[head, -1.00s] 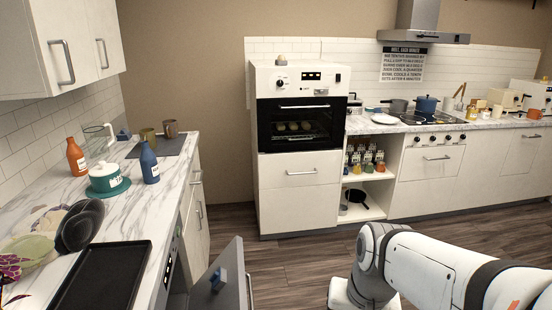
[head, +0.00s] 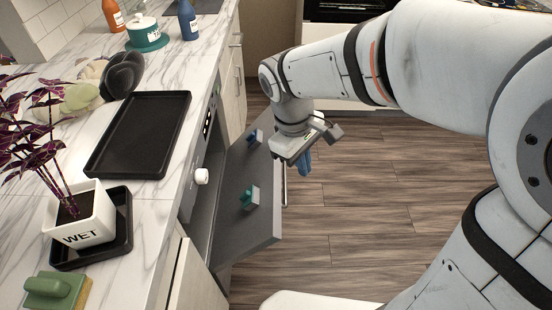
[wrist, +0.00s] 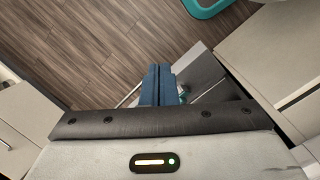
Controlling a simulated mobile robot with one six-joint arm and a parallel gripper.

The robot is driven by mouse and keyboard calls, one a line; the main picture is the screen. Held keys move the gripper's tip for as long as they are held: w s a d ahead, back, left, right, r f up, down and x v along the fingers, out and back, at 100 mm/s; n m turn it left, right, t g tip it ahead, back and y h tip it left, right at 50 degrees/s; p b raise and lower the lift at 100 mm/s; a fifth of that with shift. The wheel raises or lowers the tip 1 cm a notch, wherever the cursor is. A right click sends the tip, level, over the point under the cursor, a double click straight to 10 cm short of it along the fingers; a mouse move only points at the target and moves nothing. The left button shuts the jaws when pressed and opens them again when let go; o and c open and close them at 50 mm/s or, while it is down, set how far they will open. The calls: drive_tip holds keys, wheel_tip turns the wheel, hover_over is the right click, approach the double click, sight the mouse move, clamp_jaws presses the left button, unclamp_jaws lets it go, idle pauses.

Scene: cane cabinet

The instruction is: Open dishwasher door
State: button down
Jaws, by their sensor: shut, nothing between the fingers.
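The dishwasher door (head: 235,222) is a grey panel that stands partly open, tilted out from under the counter. Its inner face shows, with a teal piece (head: 249,197) and a blue piece (head: 255,137) on it. A thin metal handle bar (head: 284,190) shows along its outer edge. My gripper (head: 305,162) is just right of the door's outer edge in the head view, close to the handle. Its blue fingers (wrist: 157,86) are together and empty in the wrist view, beside part of the grey door (wrist: 200,75). I cannot tell whether they touch it.
The marble counter (head: 70,100) runs along the left, with a black tray (head: 140,133), a potted plant (head: 79,215) and a green-handled sponge (head: 57,290). A white knob (head: 201,176) sits by the dishwasher opening. Wooden floor (head: 370,190) is clear right of the door.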

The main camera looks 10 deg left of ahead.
drive_tip(key=s+a+f+n+h+b, duration=0.15)
drive_tip(key=a+f+n, duration=0.25)
drive_tip(key=a, duration=0.4)
drive_tip(key=s+a+f+n+h+b, duration=0.1)
drive_tip(key=s+a+f+n, duration=0.1)
drive_tip(key=a+f+n, duration=0.35)
drive_tip(key=m+b, duration=0.1)
drive_tip(key=b, duration=0.1)
approach(271, 221)
drive_tip(key=shift+t+h, duration=0.25)
drive_tip(key=shift+t, duration=0.15)
drive_tip(key=f, duration=0.1)
drive_tip(key=d+f, duration=0.1)
drive_tip(key=f, duration=0.3)
drive_tip(key=shift+s+d+f, duration=0.1)
drive_tip(key=shift+s+d, duration=0.1)
drive_tip(key=shift+s, duration=0.1)
drive_tip(key=shift+w+d+f, duration=0.1)
drive_tip(key=shift+d+f, duration=0.3)
drive_tip(key=shift+d, duration=0.15)
